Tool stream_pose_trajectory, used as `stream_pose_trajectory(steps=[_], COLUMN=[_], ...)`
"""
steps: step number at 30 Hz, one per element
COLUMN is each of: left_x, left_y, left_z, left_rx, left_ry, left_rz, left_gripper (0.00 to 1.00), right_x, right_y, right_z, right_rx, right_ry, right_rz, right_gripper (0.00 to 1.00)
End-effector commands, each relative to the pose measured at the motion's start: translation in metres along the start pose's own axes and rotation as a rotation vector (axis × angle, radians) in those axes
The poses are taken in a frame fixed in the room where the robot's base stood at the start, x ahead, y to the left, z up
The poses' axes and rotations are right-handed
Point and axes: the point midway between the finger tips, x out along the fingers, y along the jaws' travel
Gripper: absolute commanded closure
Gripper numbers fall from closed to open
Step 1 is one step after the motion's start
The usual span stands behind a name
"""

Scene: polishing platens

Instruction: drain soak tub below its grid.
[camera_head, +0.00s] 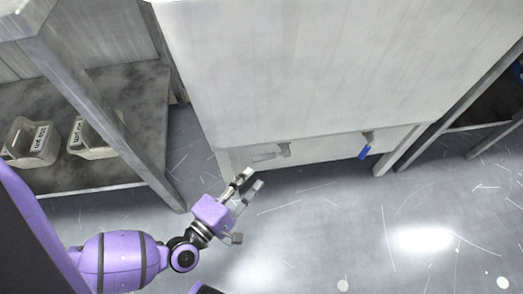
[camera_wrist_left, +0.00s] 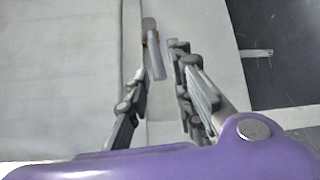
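The soak tub (camera_head: 330,75) appears as a large pale grey body with a flat front. Two small valves sit along its lower edge. The left valve has a grey lever (camera_head: 265,156) lying roughly sideways; the right valve has a blue lever (camera_head: 365,151) pointing down. My left gripper (camera_head: 253,179) is open and empty, just in front of and below the grey lever. In the left wrist view the grey lever (camera_wrist_left: 155,58) shows beyond and between the open fingers (camera_wrist_left: 158,80), apparently untouched. No grid and no water level can be seen. My right gripper is out of view.
A grey shelf unit (camera_head: 110,165) stands at the left with labelled bins (camera_head: 35,140) on its lower board; its post is near my left arm. Another rack stands at the right. The scuffed floor (camera_head: 330,220) in front is clear.

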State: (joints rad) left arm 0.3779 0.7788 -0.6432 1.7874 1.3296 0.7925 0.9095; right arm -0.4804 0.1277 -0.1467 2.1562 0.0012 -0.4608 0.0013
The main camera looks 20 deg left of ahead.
Motion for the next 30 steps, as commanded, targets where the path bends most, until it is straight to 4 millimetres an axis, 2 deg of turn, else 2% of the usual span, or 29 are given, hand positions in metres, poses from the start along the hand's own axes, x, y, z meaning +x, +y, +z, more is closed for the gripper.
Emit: stream_pose_trajectory(steps=[5,12,18,29,30], left_x=[0.01,0.049,0.072,0.078,0.078], left_y=[0.005,0.004,0.005,0.006,0.006], left_z=[-0.004,-0.004,-0.005,-0.004,-0.004], left_rx=[-0.05,-0.047,-0.045,-0.043,-0.043], left_ry=[0.015,0.014,0.015,0.014,0.014], left_rz=[0.02,0.019,0.017,0.016,0.016], left_gripper=[0.78,0.78,0.78,0.78,0.83], right_x=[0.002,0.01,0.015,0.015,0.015], right_y=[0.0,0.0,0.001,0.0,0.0], right_z=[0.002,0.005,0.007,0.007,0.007], right_rx=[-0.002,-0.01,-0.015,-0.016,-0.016], right_ry=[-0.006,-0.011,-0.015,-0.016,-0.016], right_rz=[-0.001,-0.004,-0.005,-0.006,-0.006], right_gripper=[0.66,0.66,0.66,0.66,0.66])
